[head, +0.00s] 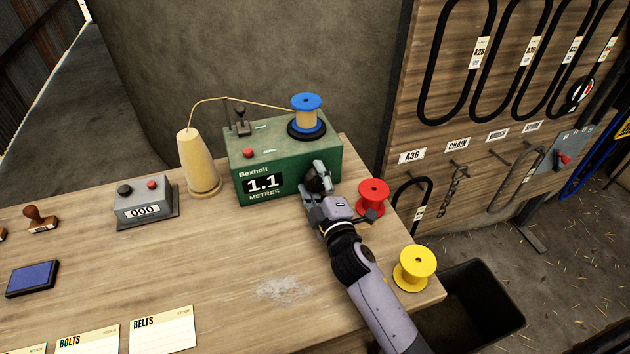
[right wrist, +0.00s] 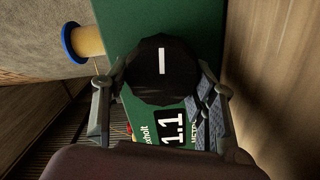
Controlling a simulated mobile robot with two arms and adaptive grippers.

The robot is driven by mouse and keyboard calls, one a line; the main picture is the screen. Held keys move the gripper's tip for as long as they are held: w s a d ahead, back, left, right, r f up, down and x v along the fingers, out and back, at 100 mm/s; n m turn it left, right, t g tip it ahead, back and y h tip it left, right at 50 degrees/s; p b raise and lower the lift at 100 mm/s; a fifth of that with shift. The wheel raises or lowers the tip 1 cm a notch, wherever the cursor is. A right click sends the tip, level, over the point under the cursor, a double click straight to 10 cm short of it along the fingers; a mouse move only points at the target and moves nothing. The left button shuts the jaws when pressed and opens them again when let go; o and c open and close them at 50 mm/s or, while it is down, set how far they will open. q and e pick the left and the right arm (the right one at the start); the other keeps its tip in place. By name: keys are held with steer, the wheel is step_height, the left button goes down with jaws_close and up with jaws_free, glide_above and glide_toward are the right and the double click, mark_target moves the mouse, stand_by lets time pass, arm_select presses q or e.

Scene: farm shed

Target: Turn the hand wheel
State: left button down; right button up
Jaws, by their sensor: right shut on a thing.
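The green winding machine (head: 285,165) stands at the back right of the bench, its display reading 1.1 metres. The black hand wheel, a round knob with a white line, shows in the right wrist view (right wrist: 160,72) on the machine's front. My right gripper (head: 318,180) is shut on the hand wheel, with one finger on each side of it in the right wrist view. In the head view the gripper mostly hides the wheel. A blue spool (head: 305,112) sits on top of the machine, with cord running to it from a cone of cord (head: 197,165). My left gripper is not in view.
A red spool (head: 372,197) stands close to the right of my right gripper. A yellow spool (head: 414,268) is near the bench's right edge, above a dark bin (head: 470,310).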

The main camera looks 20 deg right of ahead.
steer(key=shift+f, duration=0.1)
steer(key=o, duration=1.2)
steer(key=shift+c, duration=0.2)
steer(key=s, duration=0.7)
steer(key=shift+s+d, duration=0.1)
steer(key=shift+s, duration=0.15)
